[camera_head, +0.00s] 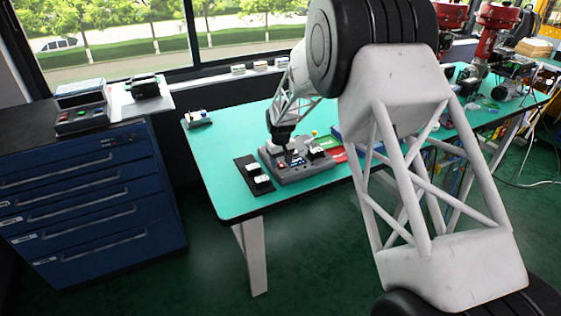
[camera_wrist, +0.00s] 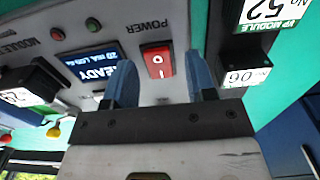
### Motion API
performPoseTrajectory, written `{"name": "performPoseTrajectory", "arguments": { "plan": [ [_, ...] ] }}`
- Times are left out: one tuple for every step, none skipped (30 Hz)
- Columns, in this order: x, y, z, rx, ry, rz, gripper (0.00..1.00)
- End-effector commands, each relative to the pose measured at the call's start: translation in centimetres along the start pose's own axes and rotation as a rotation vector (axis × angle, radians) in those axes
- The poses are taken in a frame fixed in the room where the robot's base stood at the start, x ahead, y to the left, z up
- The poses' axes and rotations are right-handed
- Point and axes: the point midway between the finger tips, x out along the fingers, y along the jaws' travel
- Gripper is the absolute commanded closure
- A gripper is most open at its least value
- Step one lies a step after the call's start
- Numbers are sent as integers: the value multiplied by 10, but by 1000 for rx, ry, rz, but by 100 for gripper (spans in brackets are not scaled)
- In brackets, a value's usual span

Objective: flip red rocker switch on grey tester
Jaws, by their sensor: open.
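The red rocker switch (camera_wrist: 157,60) is marked O and I and sits below the word POWER on the grey tester (camera_wrist: 158,15) in the wrist view. My gripper (camera_wrist: 162,82) is open, with one blue finger on each side of the switch and apart from it. I cannot tell how high the fingertips are above the panel. In the head view the grey tester (camera_head: 300,174) stands on the green bench, and my gripper (camera_head: 284,148) is over it.
The tester's screen (camera_wrist: 92,65) reads READY. A black module labelled 52 (camera_wrist: 262,12) and another labelled 06 (camera_wrist: 245,76) are right of the switch. In the head view a black tray with white-topped modules (camera_head: 254,175) lies left of the tester.

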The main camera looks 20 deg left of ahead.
Motion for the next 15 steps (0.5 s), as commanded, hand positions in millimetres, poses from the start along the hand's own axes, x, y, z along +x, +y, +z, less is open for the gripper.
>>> {"name": "performPoseTrajectory", "arguments": {
  "plan": [
    [0,0,0,0,0,0,49],
    [0,0,0,0,0,0,49],
    [0,0,0,0,0,0,49],
    [0,0,0,0,0,0,49],
    [0,0,0,0,0,0,49],
    [0,0,0,0,0,0,49],
    [0,0,0,0,0,0,54],
    [0,0,0,0,0,0,58],
    [0,0,0,0,0,0,64],
    [0,0,0,0,0,0,69],
    [0,0,0,0,0,0,73],
    [0,0,0,0,0,0,80],
    [0,0,0,0,0,0,84],
    [0,0,0,0,0,0,89],
    [0,0,0,0,0,0,95]
  ]
}}
